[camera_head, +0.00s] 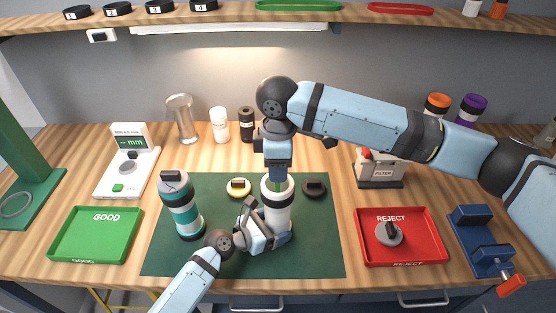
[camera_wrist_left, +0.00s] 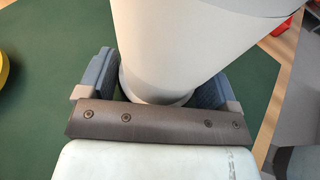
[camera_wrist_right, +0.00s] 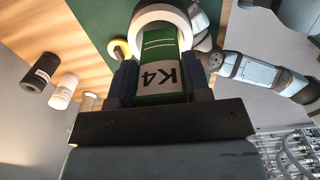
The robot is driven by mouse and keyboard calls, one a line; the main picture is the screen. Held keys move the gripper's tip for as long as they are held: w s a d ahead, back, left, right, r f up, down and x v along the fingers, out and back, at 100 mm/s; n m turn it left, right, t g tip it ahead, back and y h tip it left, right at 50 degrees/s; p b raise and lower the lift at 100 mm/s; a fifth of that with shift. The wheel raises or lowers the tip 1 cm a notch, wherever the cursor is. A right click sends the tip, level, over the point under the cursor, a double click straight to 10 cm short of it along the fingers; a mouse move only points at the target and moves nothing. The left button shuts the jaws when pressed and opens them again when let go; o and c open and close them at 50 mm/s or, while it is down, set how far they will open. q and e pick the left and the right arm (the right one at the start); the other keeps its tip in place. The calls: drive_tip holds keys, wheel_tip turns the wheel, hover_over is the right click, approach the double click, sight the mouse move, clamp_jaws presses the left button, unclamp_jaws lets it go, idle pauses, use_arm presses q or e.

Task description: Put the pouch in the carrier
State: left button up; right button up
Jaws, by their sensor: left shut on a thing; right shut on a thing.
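The pouch (camera_wrist_right: 160,78) is green with a white K4 label. My right gripper (camera_head: 278,165) is shut on it; in the right wrist view the fingers (camera_wrist_right: 160,85) clasp its sides. The carrier (camera_head: 277,208) is a white upright tube with an open top on the green mat. My left gripper (camera_head: 264,236) is shut around its lower part, and the left wrist view shows the tube (camera_wrist_left: 190,45) between the fingers (camera_wrist_left: 165,90). The pouch hangs upright over the carrier's mouth (camera_wrist_right: 142,22), its far end apparently just inside; exact depth is hidden.
A teal capped tube (camera_head: 180,205) stands left on the mat (camera_head: 160,262). A yellow-ringed cap (camera_head: 238,187) and a dark cap (camera_head: 314,188) flank the carrier. A green GOOD tray (camera_head: 95,235) is left, a red REJECT tray (camera_head: 425,250) right.

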drive_tip(key=shift+f, duration=1.4)
drive_tip(key=shift+f, duration=0.1)
drive_tip(key=o, duration=1.5)
wheel_tip(320, 180, up, 12)
drive_tip(key=shift+r, duration=0.1)
idle(0.4)
